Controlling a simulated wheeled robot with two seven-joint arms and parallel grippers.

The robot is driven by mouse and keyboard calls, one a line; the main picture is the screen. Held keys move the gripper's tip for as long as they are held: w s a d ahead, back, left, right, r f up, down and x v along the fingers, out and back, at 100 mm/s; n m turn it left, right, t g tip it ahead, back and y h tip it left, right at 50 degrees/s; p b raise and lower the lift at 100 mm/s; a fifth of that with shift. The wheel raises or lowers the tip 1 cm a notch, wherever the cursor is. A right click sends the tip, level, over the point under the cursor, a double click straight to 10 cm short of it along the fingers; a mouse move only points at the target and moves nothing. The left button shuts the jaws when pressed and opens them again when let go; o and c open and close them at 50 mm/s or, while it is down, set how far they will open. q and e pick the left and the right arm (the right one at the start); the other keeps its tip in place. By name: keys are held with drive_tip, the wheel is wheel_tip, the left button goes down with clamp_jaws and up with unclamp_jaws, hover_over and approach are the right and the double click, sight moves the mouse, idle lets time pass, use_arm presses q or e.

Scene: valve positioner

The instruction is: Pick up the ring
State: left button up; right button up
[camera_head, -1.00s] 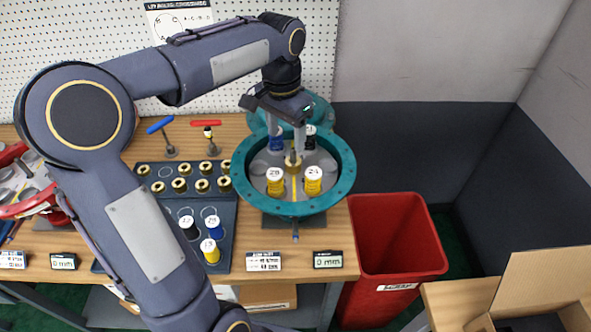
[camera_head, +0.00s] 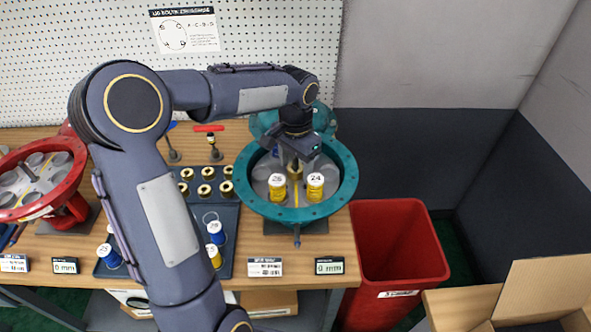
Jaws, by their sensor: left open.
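Several brass rings (camera_head: 206,190) stand in rows on the dark tray at the left of the teal round valve housing (camera_head: 347,181). A brass piece (camera_head: 295,172) stands in the middle of the housing, and I cannot tell whether it is a ring. My left gripper (camera_head: 295,160) points down over the middle of the housing, with its jaws open. Its fingertips are close to the brass piece, but the wrist hides much of them, so I cannot tell if they touch. Part of the tray is hidden behind my left arm. My right gripper is out of view.
Yellow spools labelled 28 (camera_head: 277,188) and 24 (camera_head: 315,187) stand inside the housing's front. More spools are on the tray (camera_head: 228,265). A red valve (camera_head: 72,180) stands at far left, a red bin (camera_head: 402,250) at right.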

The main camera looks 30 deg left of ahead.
use_arm(q)
drive_tip(key=c, duration=1.1)
drive_tip(key=shift+r, duration=0.1)
drive_tip(key=shift+c, duration=0.2)
wheel_tip(320, 180, up, 10)
drive_tip(key=shift+f+b, duration=0.35)
drive_tip(key=shift+f, duration=0.15)
